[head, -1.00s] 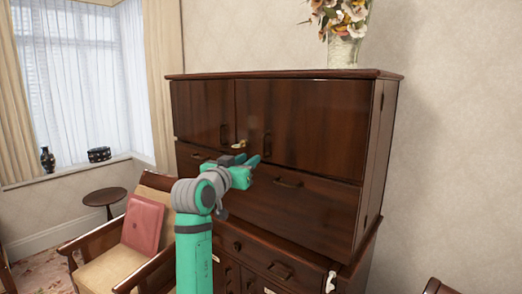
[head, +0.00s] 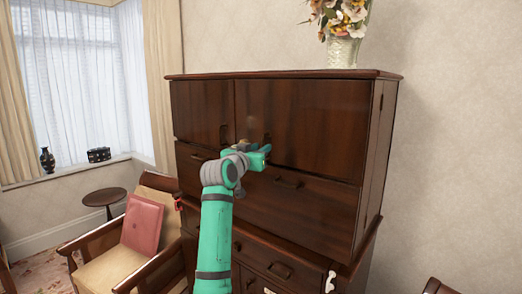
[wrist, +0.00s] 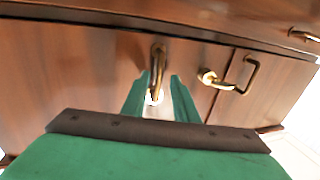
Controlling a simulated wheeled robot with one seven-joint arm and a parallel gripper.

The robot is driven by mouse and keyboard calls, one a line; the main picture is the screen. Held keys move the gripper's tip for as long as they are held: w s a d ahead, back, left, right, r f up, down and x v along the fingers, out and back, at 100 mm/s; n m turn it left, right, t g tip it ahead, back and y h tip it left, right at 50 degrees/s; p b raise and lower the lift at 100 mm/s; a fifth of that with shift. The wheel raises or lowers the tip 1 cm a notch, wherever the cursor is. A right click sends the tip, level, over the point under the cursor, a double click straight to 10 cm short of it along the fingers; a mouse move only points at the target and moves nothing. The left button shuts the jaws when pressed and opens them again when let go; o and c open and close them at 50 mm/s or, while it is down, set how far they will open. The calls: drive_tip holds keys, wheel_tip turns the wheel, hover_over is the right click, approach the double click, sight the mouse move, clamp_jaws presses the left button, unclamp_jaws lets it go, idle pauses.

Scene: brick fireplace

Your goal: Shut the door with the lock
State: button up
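The dark wood cabinet's right door (head: 310,125) and left door (head: 200,108) look closed, with a thin seam between them. My gripper (head: 266,151) is in front of the right door's lower left corner. In the wrist view, which is upside down, my green fingers (wrist: 158,92) are spread apart, with the right door's brass handle (wrist: 158,68) showing between their tips. I cannot tell whether they touch it. The brass lock (wrist: 210,77) is at the seam, beside the left door's handle (wrist: 246,74). In the head view the lock is mostly hidden behind my gripper.
A drawer (head: 290,205) with handles lies just below the doors. A vase of flowers (head: 343,45) stands on top of the cabinet. An armchair with a pink cushion (head: 142,222) is close on the left, with a small round table (head: 104,196) beyond.

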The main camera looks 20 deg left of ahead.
drive_tip(key=shift+d, duration=0.1)
clamp_jaws()
drive_tip(key=shift+w+d, duration=0.1)
idle(1.3)
